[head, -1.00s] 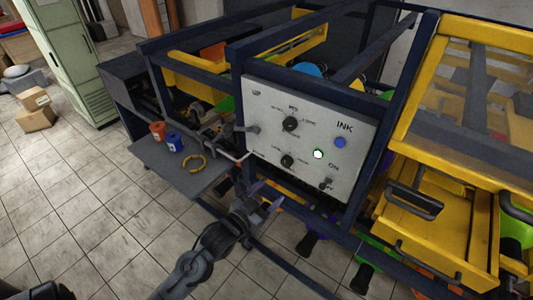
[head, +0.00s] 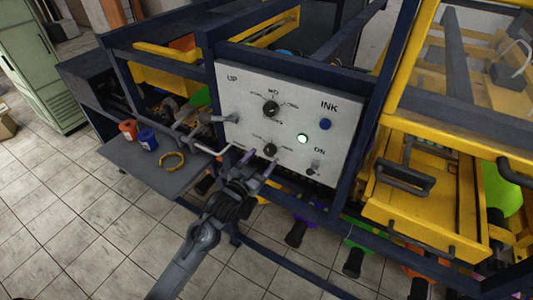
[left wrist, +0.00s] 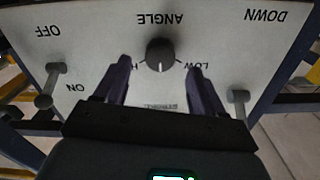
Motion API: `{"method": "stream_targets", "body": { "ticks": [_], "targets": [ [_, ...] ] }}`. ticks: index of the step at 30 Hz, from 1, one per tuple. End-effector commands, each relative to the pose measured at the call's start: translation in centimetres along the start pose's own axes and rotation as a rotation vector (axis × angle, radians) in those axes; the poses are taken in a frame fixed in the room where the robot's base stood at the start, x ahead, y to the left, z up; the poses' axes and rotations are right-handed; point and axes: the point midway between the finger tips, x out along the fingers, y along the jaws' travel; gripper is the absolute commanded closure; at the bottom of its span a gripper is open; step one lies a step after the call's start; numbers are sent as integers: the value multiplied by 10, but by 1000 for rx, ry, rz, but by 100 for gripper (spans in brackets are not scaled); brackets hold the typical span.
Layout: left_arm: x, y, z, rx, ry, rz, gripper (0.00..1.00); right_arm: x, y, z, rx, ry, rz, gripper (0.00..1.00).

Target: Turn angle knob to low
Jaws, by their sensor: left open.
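The angle knob (head: 270,149) is a small black dial low on the white control panel (head: 240,92). The left wrist view shows the panel upside down, with the angle knob (left wrist: 160,55) between the ANGLE, LOW and partly hidden H labels. Its pale mark points down in that picture, between H and LOW. My left gripper (head: 258,161) is open in front of the panel's lower edge. In the left wrist view its two purple fingers (left wrist: 160,75) stand on either side of the knob, with gaps visible. My right gripper is out of view.
Another black knob (head: 271,108) sits higher on the panel. A lever (left wrist: 238,98) shows near DOWN. A grey shelf (head: 165,182) holds cups and a yellow ring.

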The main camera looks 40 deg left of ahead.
Motion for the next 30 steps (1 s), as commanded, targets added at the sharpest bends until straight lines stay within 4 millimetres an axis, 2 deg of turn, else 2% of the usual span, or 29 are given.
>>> {"method": "stream_targets", "body": {
  "ticks": [3,9,21,30],
  "targets": [
    [17,0,-2,0,1,0,31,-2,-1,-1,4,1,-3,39],
    [34,0,-1,0,2,1,31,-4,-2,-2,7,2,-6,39],
    [38,0,0,0,0,1,32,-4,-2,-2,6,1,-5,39],
    [38,0,0,0,0,0,78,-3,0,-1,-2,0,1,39]
  ]
}}
